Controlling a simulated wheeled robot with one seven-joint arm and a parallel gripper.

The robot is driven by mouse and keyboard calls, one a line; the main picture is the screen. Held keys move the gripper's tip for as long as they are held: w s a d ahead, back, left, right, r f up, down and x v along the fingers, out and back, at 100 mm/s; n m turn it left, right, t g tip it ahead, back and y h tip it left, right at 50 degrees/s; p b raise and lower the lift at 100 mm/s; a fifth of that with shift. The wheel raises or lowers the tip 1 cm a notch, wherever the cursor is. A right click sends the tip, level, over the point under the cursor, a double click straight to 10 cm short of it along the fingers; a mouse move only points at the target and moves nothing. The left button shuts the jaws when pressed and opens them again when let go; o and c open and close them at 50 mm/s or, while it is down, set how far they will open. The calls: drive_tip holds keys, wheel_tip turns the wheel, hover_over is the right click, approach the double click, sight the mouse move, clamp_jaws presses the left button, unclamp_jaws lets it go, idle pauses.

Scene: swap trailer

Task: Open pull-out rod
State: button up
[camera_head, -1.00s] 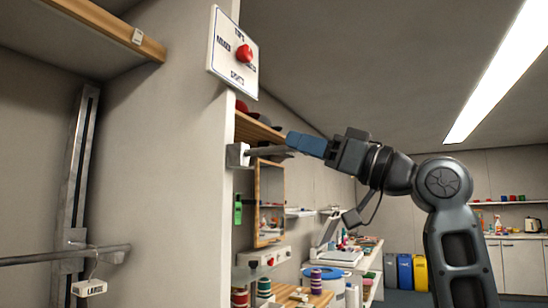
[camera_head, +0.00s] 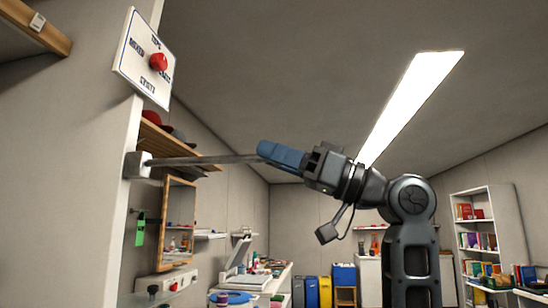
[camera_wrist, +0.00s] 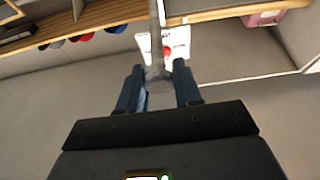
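The pull-out rod (camera_head: 205,160) is a thin grey bar. It sticks out roughly level from a white bracket (camera_head: 137,165) on the wall edge and runs to the right in the head view. My gripper (camera_head: 266,150) is at its free end, with blue fingers. In the wrist view the rod (camera_wrist: 154,35) comes down between the two fingers (camera_wrist: 158,82). Its wider end lies between them and appears to touch both. The exact contact is partly hidden.
A sign with a red knob (camera_head: 158,62) is above the bracket. A wooden shelf with caps (camera_head: 165,141) is behind the rod, and a framed mirror (camera_head: 179,222) hangs below. A bookcase (camera_head: 484,230) stands at the right. Open air surrounds my arm.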

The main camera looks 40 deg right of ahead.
drive_tip(key=o, duration=0.4)
drive_tip(key=shift+r, duration=0.1)
drive_tip(key=b+v, duration=0.2)
drive_tip(key=v, duration=0.6)
drive_tip(key=shift+w, duration=0.1)
idle(0.4)
